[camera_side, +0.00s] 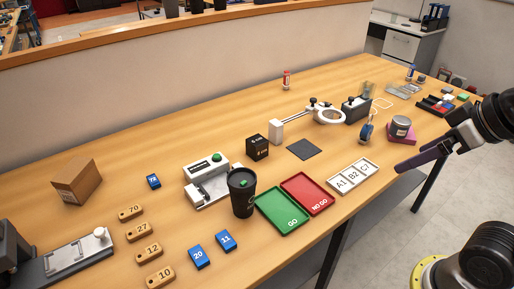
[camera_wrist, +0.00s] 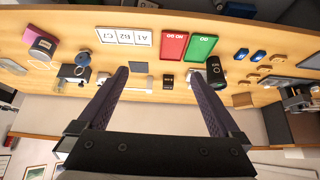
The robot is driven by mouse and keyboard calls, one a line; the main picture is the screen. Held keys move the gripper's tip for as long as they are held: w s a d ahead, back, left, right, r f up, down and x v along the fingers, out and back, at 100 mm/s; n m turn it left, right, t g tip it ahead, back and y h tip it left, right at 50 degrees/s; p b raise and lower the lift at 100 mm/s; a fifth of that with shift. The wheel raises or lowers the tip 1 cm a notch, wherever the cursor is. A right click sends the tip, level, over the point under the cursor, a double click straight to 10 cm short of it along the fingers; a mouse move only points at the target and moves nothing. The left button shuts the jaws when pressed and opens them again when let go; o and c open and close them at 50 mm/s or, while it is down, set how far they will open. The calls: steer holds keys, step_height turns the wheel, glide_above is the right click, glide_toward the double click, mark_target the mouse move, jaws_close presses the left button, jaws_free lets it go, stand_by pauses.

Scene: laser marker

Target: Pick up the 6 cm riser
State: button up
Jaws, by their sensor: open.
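The riser is a small black cube (camera_side: 257,147) with white lettering, probably the 6 cm marking, though the print is too small to read surely. In the wrist view the black cube (camera_wrist: 167,81) shows small and far off, between the fingers in the picture. My gripper (camera_side: 407,163) is at the right, above the table's front right edge, well apart from the cube. In the wrist view my gripper (camera_wrist: 158,76) is open with nothing between its fingers.
A black cup (camera_side: 242,195), green GO tray (camera_side: 281,212) and red NO GO tray (camera_side: 307,193) lie in front of the cube. A white device (camera_side: 206,181) stands left; a magnifier arm (camera_side: 300,116) reaches behind right. A dark pad (camera_side: 303,149) lies right.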

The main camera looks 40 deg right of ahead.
steer(key=w+r, duration=0.5)
steer(key=w, duration=0.2)
glide_above(259, 141)
steer(key=s+d, duration=0.1)
steer(key=s, duration=0.5)
step_height(259, 141, down, 8)
steer(key=w+f, duration=0.1)
steer(key=f, duration=0.3)
steer(key=w+f+g, duration=0.1)
steer(key=w+f, duration=0.1)
steer(key=f, duration=0.3)
steer(key=w+a+f+g, duration=0.1)
steer(key=f, duration=0.3)
steer(key=shift+w+f+n, duration=0.2)
steer(key=shift+f+n, duration=0.1)
steer(key=shift+f, duration=0.05)
steer(key=shift+x, duration=3.1)
jaws_close()
steer(key=shift+r, duration=0.15)
